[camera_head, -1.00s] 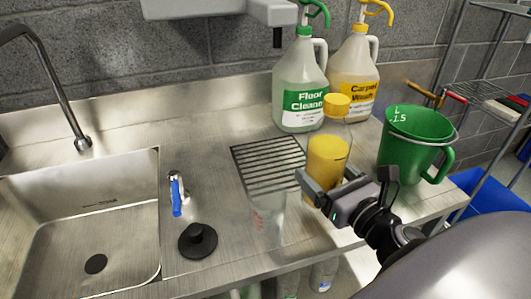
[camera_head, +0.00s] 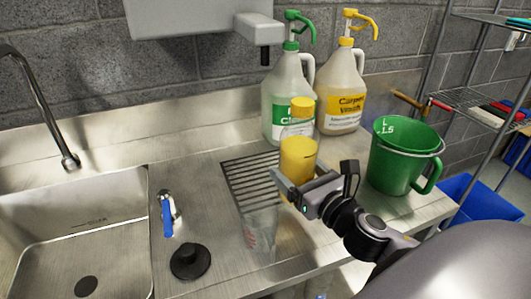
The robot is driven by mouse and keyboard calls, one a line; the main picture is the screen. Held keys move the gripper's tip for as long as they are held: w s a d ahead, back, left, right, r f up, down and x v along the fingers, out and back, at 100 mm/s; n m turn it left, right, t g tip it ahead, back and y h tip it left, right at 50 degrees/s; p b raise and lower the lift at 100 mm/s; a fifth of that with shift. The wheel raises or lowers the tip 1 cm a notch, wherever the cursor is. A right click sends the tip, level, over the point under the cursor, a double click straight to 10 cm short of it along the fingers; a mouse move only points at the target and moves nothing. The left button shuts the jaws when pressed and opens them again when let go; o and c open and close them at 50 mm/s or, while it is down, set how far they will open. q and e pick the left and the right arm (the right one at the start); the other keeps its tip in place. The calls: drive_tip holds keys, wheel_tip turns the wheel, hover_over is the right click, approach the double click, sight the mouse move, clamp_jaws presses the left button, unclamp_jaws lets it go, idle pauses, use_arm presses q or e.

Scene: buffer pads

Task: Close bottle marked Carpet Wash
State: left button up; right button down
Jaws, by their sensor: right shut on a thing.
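The jug marked Carpet Wash (camera_head: 343,88) stands upright at the back of the steel counter. It is translucent, has a yellow label, and a yellow pump (camera_head: 360,22) sits on its neck. My right gripper (camera_head: 297,192) is shut on a yellow container (camera_head: 298,158) in front of the jugs. A yellow cap (camera_head: 302,107) shows just above this container, with a clear part between them; whether they are joined is hard to tell. The cap and container overlap the lower part of the Floor Cleaner jug (camera_head: 285,95) in the picture. My left gripper is not in view.
A green measuring jug (camera_head: 398,157) stands to the right of my right gripper. A clear cup (camera_head: 262,230) stands by the drain grate (camera_head: 243,178). A sink (camera_head: 75,240), blue-handled tap (camera_head: 167,215) and black plug (camera_head: 190,262) are left. Shelving (camera_head: 480,100) stands right.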

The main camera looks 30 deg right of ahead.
drive_tip(key=w+p, duration=0.1)
drive_tip(key=w, duration=1.2)
drive_tip(key=shift+d+r, duration=0.15)
drive_tip(key=shift+d, duration=0.25)
drive_tip(key=shift+f+b, duration=0.3)
drive_tip(key=shift+f, duration=1.45)
drive_tip(key=shift+f, duration=0.15)
unclamp_jaws()
drive_tip(key=shift+s+f, duration=0.1)
drive_tip(key=shift+f, duration=0.05)
